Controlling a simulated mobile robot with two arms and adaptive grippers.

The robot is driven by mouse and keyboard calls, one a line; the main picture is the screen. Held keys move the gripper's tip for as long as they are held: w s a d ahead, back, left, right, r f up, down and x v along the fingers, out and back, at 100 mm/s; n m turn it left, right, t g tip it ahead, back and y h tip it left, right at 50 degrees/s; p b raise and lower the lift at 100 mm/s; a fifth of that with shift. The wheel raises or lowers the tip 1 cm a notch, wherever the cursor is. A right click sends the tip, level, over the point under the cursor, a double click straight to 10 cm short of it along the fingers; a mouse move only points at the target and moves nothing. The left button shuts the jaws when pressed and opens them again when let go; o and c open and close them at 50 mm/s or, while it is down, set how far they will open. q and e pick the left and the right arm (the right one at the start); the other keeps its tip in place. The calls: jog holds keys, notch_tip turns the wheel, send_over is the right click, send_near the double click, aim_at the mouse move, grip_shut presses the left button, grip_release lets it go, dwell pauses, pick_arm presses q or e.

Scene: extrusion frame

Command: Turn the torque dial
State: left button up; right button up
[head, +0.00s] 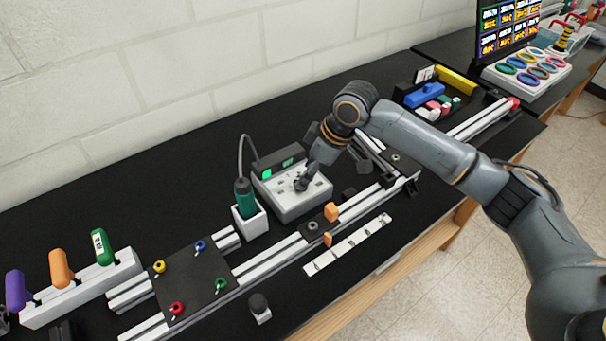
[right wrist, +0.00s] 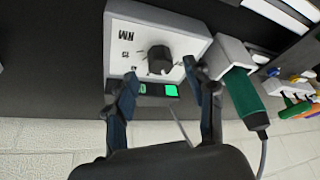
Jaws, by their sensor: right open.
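The torque dial (right wrist: 159,60) is a black knob on the white face of a control box (right wrist: 122,32) with printed marks, one reading NM. In the head view the box (head: 316,196) stands near the middle of the bench, with a lit green display at its back. My right gripper (right wrist: 160,78) is open, its two fingers spread to either side of the dial, their tips near it and apart from it. In the head view the gripper (head: 304,178) reaches down over the box's face and largely covers the dial. My left gripper is not in view.
A green screwdriver (head: 244,194) with a cable stands in a white holder (head: 250,225) close to the box's left. Aluminium extrusions (head: 270,256) run along the front, with orange blocks (head: 331,211). The bench behind the box is clear up to the wall.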

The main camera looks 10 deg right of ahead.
jog(key=shift+x, duration=1.1)
jog(key=shift+a+f, duration=0.15)
jog(key=shift+f, duration=0.15)
jog(key=shift+w+f, duration=0.1)
jog(key=shift+f, duration=0.05)
grip_shut()
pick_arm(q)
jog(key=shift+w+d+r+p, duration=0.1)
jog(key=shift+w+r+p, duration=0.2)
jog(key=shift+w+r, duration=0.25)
